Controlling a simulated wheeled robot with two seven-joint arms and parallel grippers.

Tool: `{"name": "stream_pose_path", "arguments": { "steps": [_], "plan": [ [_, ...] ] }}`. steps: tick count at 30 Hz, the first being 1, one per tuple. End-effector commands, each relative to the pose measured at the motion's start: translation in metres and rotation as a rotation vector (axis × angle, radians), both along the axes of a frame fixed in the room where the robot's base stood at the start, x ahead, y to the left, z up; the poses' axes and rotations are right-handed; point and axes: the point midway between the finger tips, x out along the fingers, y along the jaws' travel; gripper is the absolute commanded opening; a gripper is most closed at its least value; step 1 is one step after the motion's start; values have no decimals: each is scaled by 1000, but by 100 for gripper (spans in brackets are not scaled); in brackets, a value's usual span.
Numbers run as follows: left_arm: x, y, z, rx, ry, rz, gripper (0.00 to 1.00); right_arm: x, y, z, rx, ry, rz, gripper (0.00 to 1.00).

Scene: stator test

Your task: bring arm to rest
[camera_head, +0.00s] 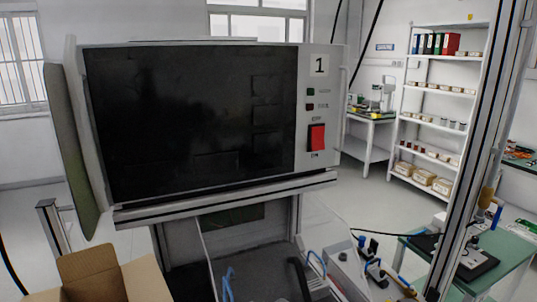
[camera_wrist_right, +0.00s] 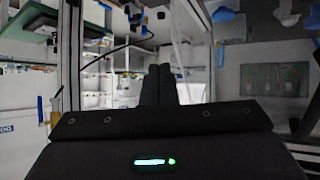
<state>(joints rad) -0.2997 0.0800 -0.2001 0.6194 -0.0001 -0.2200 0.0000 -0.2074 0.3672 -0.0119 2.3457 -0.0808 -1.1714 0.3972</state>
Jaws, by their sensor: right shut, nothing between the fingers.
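My right gripper (camera_wrist_right: 159,72) shows in the right wrist view, its two dark fingers close together and pointing away from the camera. It is shut and holds nothing. Its dark body with a lit strip fills the bottom of that view. Neither gripper nor arm shows clearly in the head view. My left gripper is not in view.
A test machine (camera_head: 190,120) with a dark screen and red switch (camera_head: 317,137) stands ahead. A cardboard box (camera_head: 90,275) is at the lower left. A green table (camera_head: 510,245) and metal post (camera_head: 478,150) are at right, shelves (camera_head: 432,120) behind.

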Motion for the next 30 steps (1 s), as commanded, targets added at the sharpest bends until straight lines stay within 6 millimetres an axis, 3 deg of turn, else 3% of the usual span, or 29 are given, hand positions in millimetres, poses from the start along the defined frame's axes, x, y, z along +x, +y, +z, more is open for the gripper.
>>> {"name": "stream_pose_path", "arguments": {
  "steps": [1, 6, 16, 26, 30],
  "plan": [
    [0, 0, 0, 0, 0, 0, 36, -22, 10, -25, 1, 96, 14, 0],
    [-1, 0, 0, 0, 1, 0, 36, -82, 32, -76, -12, 341, 71, 0],
    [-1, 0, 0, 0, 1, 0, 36, -180, 66, -126, 14, 690, 200, 0],
    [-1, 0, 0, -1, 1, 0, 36, -158, 67, -235, 6, 717, 198, 0],
    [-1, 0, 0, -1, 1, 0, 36, -161, 67, -299, 6, 740, 201, 0]
  ]
}}
